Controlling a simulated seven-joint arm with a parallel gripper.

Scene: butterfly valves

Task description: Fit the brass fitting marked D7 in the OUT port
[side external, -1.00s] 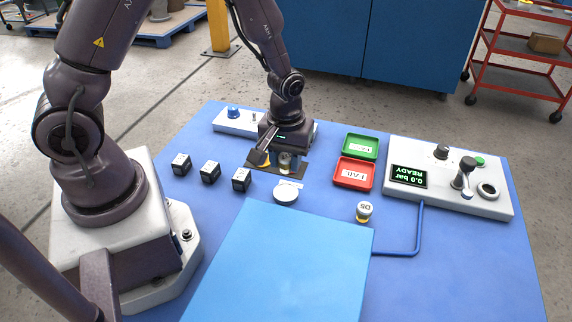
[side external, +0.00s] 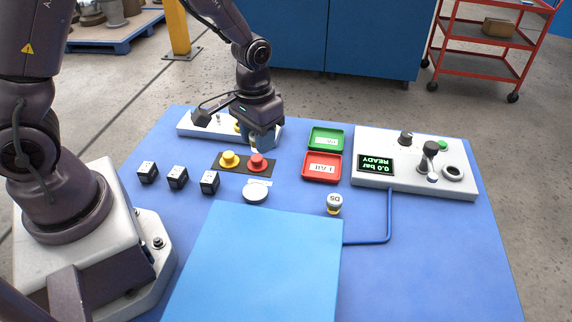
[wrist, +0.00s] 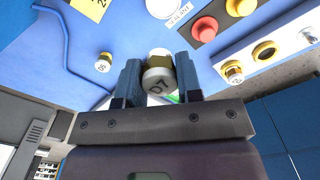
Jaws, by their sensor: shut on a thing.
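My gripper (wrist: 158,72) is shut on the brass fitting marked D7 (wrist: 158,80), its pale marked end facing the wrist camera. In the side view my gripper (side external: 260,138) is above the table, in front of the white valve block (side external: 185,125) and behind the dark mat; it hides part of the block. D7 is apart from the block. I cannot read which port is OUT.
The dark mat (side external: 217,169) holds a yellow button-like piece (side external: 229,160) and a red one (side external: 256,162). Fitting D5 (side external: 334,204) stands near the blue panel (side external: 255,265). Green (side external: 325,139) and red trays (side external: 321,168) lie right, beside the READY console (side external: 410,182). Several black cubes (side external: 178,178) stand left.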

